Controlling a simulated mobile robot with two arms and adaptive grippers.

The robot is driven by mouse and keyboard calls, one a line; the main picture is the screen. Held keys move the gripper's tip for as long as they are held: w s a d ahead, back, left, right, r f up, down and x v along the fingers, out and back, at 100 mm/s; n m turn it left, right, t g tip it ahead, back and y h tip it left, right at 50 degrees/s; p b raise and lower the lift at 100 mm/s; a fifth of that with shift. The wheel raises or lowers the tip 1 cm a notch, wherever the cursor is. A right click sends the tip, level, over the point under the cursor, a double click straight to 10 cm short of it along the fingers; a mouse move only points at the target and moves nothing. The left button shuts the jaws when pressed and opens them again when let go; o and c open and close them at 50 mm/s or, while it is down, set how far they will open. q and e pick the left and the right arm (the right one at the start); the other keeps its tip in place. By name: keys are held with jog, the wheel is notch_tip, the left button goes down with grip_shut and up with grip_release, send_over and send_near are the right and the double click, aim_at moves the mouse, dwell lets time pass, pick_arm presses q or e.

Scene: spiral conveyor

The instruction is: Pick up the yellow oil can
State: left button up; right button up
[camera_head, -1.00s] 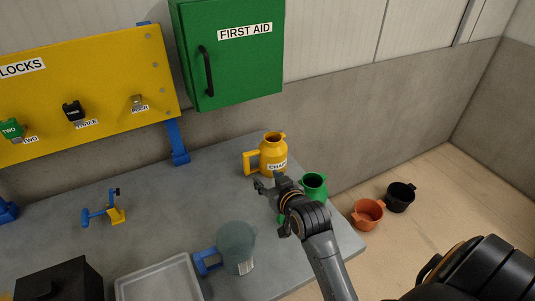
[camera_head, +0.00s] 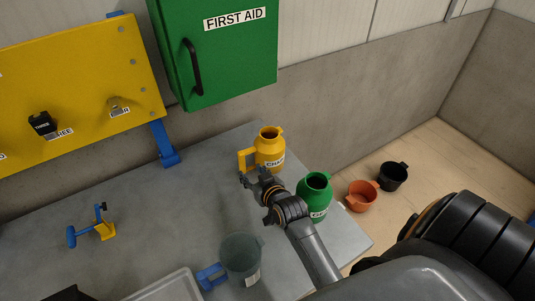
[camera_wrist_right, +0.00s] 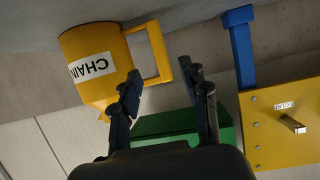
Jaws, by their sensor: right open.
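The yellow oil can (camera_head: 270,149), labelled CHAIN, stands upright on the grey table near its back edge, with its handle (camera_head: 246,160) toward the left. My right gripper (camera_head: 252,178) is open just in front of the can, near the handle. In the right wrist view the picture is upside down, and the can (camera_wrist_right: 88,62) is at the upper left with its handle (camera_wrist_right: 158,50) ahead of and between the two open fingers (camera_wrist_right: 165,88). Nothing is between the fingertips. My left gripper is not in view.
A green can (camera_head: 315,192) stands right beside my right arm. A translucent jug (camera_head: 241,255) with a blue handle, a grey tray (camera_head: 172,289) and a blue-yellow tool (camera_head: 92,229) are on the table. The green first aid cabinet (camera_head: 225,70) hangs above. Orange (camera_head: 361,197) and black (camera_head: 393,176) containers are at the right.

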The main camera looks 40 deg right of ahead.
aim_at(243, 162)
jog(key=shift+w, duration=0.6)
jog(key=shift+w+d+f, duration=0.1)
jog(key=shift+w+f, duration=0.05)
jog(key=shift+w, duration=0.1)
jog(key=shift+w+f, duration=0.15)
jog(key=shift+w, duration=0.6)
jog(key=p+x, duration=0.1)
jog(key=x, duration=0.2)
jog(key=shift+w+d+f, duration=0.15)
jog(key=shift+w+f, duration=0.25)
jog(key=shift+w, duration=0.1)
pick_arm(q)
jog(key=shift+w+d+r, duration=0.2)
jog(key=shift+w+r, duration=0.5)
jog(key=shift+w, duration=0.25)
pick_arm(e)
jog(key=shift+r, duration=0.1)
jog(key=shift+s, duration=0.1)
jog(key=shift+c, duration=1.3)
grip_shut()
jog(key=shift+r, duration=0.1)
